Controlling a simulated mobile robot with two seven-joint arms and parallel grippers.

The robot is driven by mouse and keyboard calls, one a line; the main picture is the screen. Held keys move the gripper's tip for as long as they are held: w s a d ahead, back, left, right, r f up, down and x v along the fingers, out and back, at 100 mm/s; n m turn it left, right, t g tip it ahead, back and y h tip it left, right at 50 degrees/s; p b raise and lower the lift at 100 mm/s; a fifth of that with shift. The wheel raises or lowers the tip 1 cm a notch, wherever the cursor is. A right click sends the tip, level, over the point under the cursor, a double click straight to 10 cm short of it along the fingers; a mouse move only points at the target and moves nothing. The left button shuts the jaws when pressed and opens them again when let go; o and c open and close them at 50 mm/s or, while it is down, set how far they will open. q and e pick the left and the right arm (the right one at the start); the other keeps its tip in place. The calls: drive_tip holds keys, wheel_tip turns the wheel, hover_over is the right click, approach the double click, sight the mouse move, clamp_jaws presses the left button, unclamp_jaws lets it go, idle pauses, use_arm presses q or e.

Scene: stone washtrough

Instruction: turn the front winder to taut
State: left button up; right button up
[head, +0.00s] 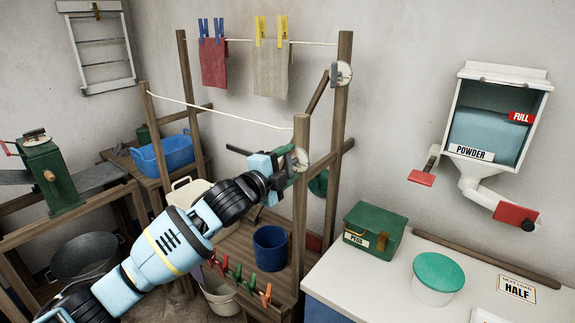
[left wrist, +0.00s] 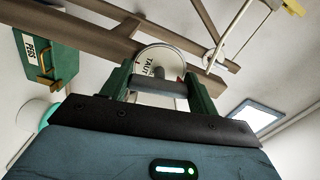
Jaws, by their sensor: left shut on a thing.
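The front winder (head: 299,158) is a pale round dial on the front right wooden post (head: 301,210). In the left wrist view its dial (left wrist: 157,58) shows the word TAUT and a small red mark at its right edge. My left gripper (head: 279,167) reaches it from the left. In the left wrist view, its green fingers (left wrist: 160,90) are shut on the winder's grey handle (left wrist: 150,84). The front line (head: 215,112) hangs bare with a slight sag between the two front posts. My right gripper is not in view.
A back winder (head: 341,74) sits on the rear post; its line carries a red cloth (head: 214,64) and a beige cloth (head: 271,72). A blue bucket (head: 270,248) stands below my gripper. A green pegs box (head: 375,231) sits on the white counter (head: 390,275) at right.

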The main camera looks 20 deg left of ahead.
use_arm(q)
drive_tip(key=n, duration=0.4)
drive_tip(key=shift+n, duration=0.3)
drive_tip(key=n, duration=0.3)
drive_tip(key=shift+f+n, duration=0.1)
drive_tip(key=shift+n, duration=0.3)
drive_tip(key=n, duration=0.4)
drive_tip(key=shift+d, duration=0.15)
drive_tip(key=n, duration=0.5)
drive_tip(key=shift+s, duration=0.1)
drive_tip(key=n, duration=0.4)
drive_tip(key=shift+d+n, duration=0.1)
drive_tip(key=shift+n, duration=0.2)
drive_tip(key=n, duration=0.8)
drive_tip(key=shift+n, duration=1.9)
